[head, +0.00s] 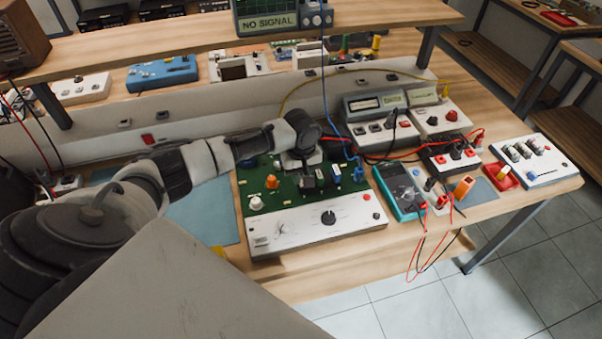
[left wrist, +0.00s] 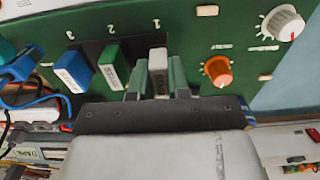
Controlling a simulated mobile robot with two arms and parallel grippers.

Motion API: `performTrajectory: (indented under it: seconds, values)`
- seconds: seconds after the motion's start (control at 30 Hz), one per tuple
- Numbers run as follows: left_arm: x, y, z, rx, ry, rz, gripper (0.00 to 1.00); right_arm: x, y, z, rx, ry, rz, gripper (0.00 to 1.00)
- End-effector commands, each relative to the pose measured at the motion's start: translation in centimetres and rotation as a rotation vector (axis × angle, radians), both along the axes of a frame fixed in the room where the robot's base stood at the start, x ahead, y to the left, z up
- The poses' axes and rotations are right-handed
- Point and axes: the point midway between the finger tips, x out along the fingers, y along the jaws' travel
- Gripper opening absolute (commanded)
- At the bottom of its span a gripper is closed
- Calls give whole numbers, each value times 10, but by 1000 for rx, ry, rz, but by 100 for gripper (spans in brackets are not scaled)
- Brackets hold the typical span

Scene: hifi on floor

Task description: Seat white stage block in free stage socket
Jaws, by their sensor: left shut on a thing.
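My left gripper (head: 296,166) is over the green circuit board (head: 292,203) in the head view. In the left wrist view the gripper (left wrist: 158,85) is shut on the white stage block (left wrist: 158,62), one finger on each side. The block is at the dark strip's place marked 1. A green block (left wrist: 113,66) stands at 2 and a blue block (left wrist: 74,70) at 3. The block's lower end is hidden, so I cannot tell whether it is in the socket. My right gripper is not in view.
An orange knob (left wrist: 217,70) and a white knob (left wrist: 283,25) stand beside the gripper. A white front panel (head: 290,228) edges the board. A teal multimeter (head: 399,190) with leads lies to the right. Blue and red cables run behind the board. A blue mat (head: 205,212) lies clear at left.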

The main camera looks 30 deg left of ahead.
Motion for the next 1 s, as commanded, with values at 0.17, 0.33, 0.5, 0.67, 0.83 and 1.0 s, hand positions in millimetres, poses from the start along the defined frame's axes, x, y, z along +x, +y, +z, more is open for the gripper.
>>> performTrajectory:
  seconds: [0.17,0.33,0.5,0.67,0.83,1.0]
  values:
    - [0,0,0,0,0,0,0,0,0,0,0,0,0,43]
    - [0,0,-2,0,0,0,0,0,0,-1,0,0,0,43]
    - [0,0,-4,0,0,0,0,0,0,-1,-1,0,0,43]
    - [0,0,-5,0,0,0,0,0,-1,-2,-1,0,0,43]
    - [0,0,-8,0,0,0,0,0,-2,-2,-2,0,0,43]
    - [0,0,-10,-1,1,0,0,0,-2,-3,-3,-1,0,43]
